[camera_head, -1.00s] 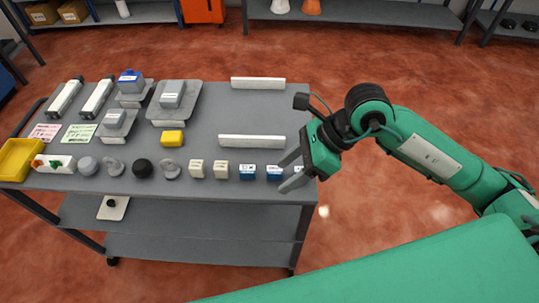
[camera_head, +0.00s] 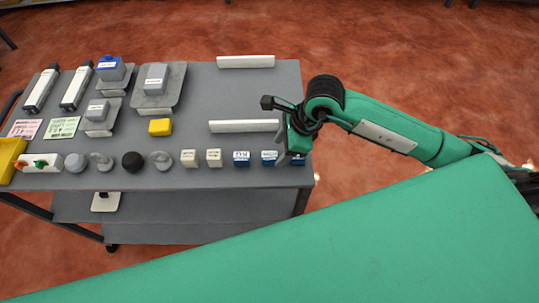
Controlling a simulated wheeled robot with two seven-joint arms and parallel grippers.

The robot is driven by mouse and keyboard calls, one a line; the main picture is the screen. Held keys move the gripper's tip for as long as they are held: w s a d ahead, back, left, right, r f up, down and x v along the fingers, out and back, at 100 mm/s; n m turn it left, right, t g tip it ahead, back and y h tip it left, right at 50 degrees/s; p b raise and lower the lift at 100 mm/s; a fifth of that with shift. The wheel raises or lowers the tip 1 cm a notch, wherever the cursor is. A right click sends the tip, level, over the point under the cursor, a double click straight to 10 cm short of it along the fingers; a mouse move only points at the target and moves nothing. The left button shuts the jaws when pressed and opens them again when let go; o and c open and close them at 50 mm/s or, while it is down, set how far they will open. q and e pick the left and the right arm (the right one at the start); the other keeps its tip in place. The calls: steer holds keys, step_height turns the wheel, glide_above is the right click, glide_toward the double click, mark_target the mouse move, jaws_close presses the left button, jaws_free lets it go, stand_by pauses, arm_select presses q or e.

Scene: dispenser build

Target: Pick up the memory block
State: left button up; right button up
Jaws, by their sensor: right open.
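A row of small labelled blocks stands along the front edge of the grey cart top. It has two white blocks (camera_head: 201,158), then blue blocks with white labels: one standing clear (camera_head: 241,158), one close to my gripper (camera_head: 268,158) and one at the right end (camera_head: 298,160), partly hidden by the gripper. The labels are too small to read, so I cannot tell which is the memory block. My right gripper (camera_head: 284,158) is open and points down at the right end of the row, over or beside the last two blue blocks. My left gripper is out of view.
Two long white bars (camera_head: 245,126) lie behind the row. Left along the row are grey round parts, a black knob (camera_head: 133,162) and a yellow tray (camera_head: 9,160). A yellow block (camera_head: 160,127) and grey plates with modules stand farther back.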

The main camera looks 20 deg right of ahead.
mark_target(273, 155)
steer(key=p+x, duration=0.1)
steer(key=x, duration=0.2)
steer(key=shift+w+a+f, duration=0.15)
steer(key=shift+a+f, duration=0.2)
steer(key=shift+f, duration=0.15)
jaws_close()
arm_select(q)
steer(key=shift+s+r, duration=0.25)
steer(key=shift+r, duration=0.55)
arm_select(e)
steer(key=shift+r, duration=0.1)
